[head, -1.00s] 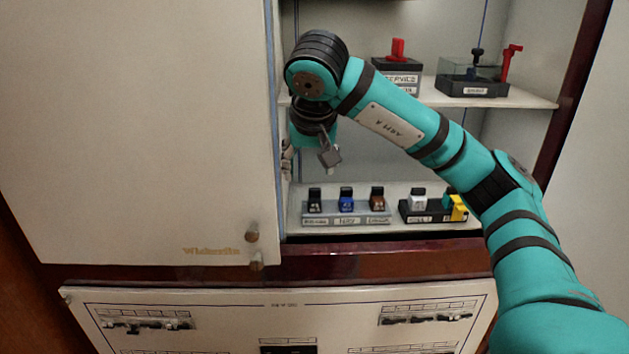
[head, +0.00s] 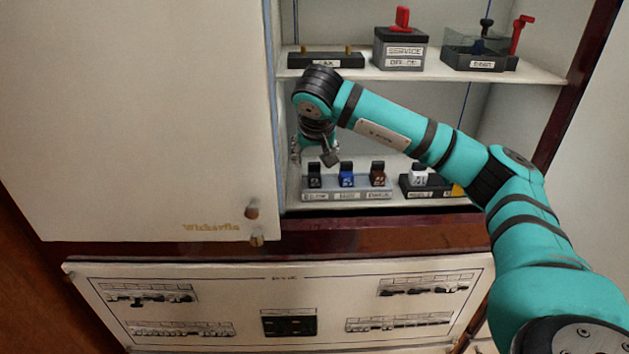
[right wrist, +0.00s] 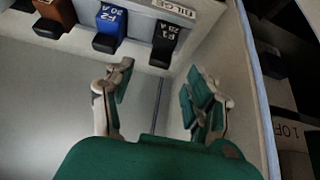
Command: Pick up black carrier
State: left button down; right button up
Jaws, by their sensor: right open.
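The black carrier (head: 315,176) stands at the left end of a row on a grey holder (head: 346,195) on the lower cabinet shelf. A blue carrier (head: 347,175) and a brown one (head: 377,174) stand to its right. In the right wrist view the black carrier (right wrist: 166,43) shows at the top, with white lettering, beyond the fingertips. My right gripper (head: 313,150) is just above and left of the black carrier in the head view. Its fingers are apart and empty in the right wrist view (right wrist: 160,78). My left gripper is not in view.
The closed door (head: 150,110) borders the opening on the left. The upper shelf (head: 375,72) holds several boxes. A breaker panel (head: 230,295) lies below.

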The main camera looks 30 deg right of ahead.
aim_at(315, 167)
jog(key=x, duration=0.3)
jog(key=p+x, duration=0.1)
jog(key=shift+s+f, duration=0.1)
jog(key=shift+f, duration=0.4)
jog(key=shift+c, duration=0.2)
grip_shut()
